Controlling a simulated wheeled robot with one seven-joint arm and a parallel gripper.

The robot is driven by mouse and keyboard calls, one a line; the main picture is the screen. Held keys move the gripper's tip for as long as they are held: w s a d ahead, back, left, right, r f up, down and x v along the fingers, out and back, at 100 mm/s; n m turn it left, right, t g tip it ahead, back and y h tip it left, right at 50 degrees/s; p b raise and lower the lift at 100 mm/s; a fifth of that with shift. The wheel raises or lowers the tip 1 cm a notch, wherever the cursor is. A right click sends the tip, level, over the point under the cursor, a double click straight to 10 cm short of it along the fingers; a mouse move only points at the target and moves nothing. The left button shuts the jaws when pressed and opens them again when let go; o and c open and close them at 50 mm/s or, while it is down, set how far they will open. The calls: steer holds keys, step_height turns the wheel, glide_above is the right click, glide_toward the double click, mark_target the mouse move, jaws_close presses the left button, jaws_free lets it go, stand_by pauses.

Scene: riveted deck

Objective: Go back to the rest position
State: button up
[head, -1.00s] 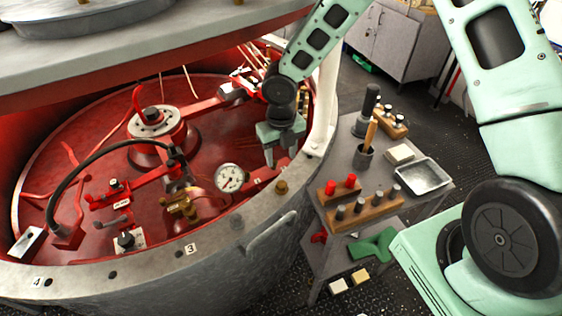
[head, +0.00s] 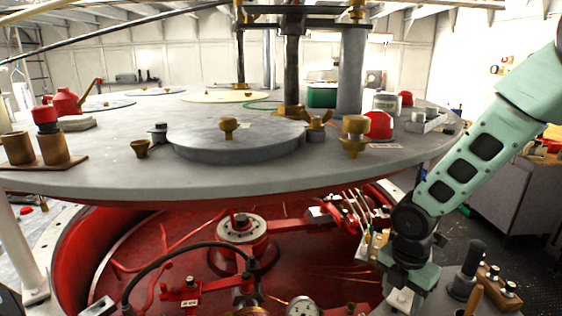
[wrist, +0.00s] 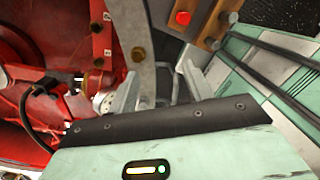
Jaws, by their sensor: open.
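My gripper (head: 400,298) hangs from the green arm at the lower right of the head view, at the right side of the red-lined vessel (head: 150,245). In the wrist view my gripper (wrist: 160,85) has its two pale fingers apart with nothing held between them. Its fingers show over the vessel's grey rim (wrist: 137,40). The fingertips are hard to make out in the head view.
A broad grey lid (head: 100,180) spans above the vessel, left of my arm, with brass fittings and red-capped parts on it. A side table with a dark cylinder (head: 466,268) and a wooden block (head: 497,284) stands close right. A wooden block with a red knob (wrist: 183,17) shows in the wrist view.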

steer(key=s+d+r+m+t, duration=0.1)
steer(key=s+d+r+m, duration=0.35)
steer(key=m, duration=0.85)
steer(key=s+d+r+m+t, duration=0.2)
steer(key=s+r+m, duration=0.4)
steer(key=m, duration=0.6)
steer(key=s+a+f+n+g+b, duration=0.1)
steer(key=s+a+n+b, duration=0.2)
steer(key=s+a, duration=0.3)
steer(key=s+a+f+n+g+y+b, duration=0.1)
steer(key=s+a+f+n+g+b, duration=0.1)
steer(key=a, duration=1)
steer(key=s+n+b, duration=0.1)
steer(key=s+n, duration=0.1)
steer(key=s, duration=0.1)
steer(key=shift+s+f+n, duration=0.2)
steer(key=shift+s+n, duration=0.2)
steer(key=shift+a, duration=0.1)
